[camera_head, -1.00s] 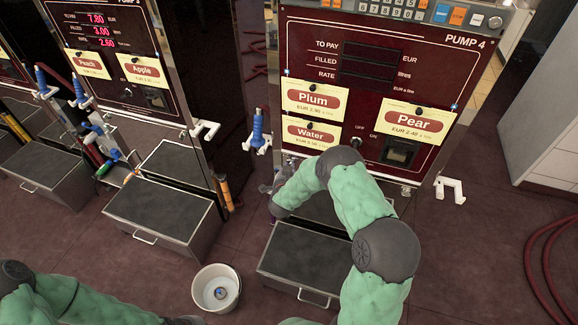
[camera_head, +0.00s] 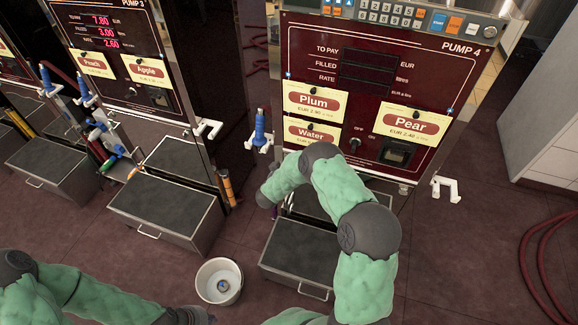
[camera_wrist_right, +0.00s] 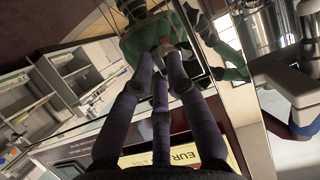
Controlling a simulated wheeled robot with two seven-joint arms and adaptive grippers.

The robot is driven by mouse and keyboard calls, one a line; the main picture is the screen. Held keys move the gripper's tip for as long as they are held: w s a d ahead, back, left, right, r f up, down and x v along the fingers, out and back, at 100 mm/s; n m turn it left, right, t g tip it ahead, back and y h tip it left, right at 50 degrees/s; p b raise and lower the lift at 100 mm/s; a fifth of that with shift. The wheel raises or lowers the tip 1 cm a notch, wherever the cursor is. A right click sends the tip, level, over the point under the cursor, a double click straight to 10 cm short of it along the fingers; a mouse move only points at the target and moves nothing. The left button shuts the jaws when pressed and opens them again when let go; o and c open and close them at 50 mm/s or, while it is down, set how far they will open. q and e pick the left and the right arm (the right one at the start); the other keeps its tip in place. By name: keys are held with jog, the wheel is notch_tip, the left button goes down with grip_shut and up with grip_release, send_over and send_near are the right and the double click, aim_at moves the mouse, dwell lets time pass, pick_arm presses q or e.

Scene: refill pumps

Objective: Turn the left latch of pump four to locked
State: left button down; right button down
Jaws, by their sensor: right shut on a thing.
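Pump four (camera_head: 472,75) is the dark red cabinet with Plum, Water and Pear labels. Its left latch is hidden behind my right arm in the head view. My right arm reaches to the pump's lower left, its hand mostly hidden. In the right wrist view, the purple fingers of my right gripper (camera_wrist_right: 163,62) come together at their tips. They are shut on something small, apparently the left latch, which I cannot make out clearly. My left gripper (camera_head: 198,316) is low at the bottom edge, away from the pump; its fingers are not clear.
A blue nozzle (camera_head: 259,128) hangs in a white holder left of pump four. An empty white holder (camera_head: 446,189) is at its right. A grey-topped box (camera_head: 300,250) stands below, a white bucket (camera_head: 205,290) on the floor. A red hose (camera_head: 540,250) lies right.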

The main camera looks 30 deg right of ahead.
dwell(0.3)
jog(key=c, duration=1.5)
grip_release()
jog(key=v, duration=1.2)
jog(key=shift+f, duration=0.1)
jog(key=s+a+f+n+g+y, duration=0.1)
jog(key=s+a+f+n+y, duration=0.1)
jog(key=s+a+f+y, duration=0.3)
jog(key=s+a+f+n+g+y, duration=0.1)
jog(key=s+a+f+n+y, duration=0.1)
jog(key=a+f+y, duration=0.3)
jog(key=s+a+f+n+g+y, duration=0.1)
jog(key=s+a, duration=0.4)
jog(key=s, duration=0.5)
jog(key=s+a+f+n+g+y, duration=0.2)
jog(key=s+a+g, duration=0.3)
jog(key=s, duration=0.4)
jog(key=shift+s+a+f+y, duration=0.25)
jog(key=shift+s+f+y, duration=0.15)
jog(key=shift+y, duration=0.2)
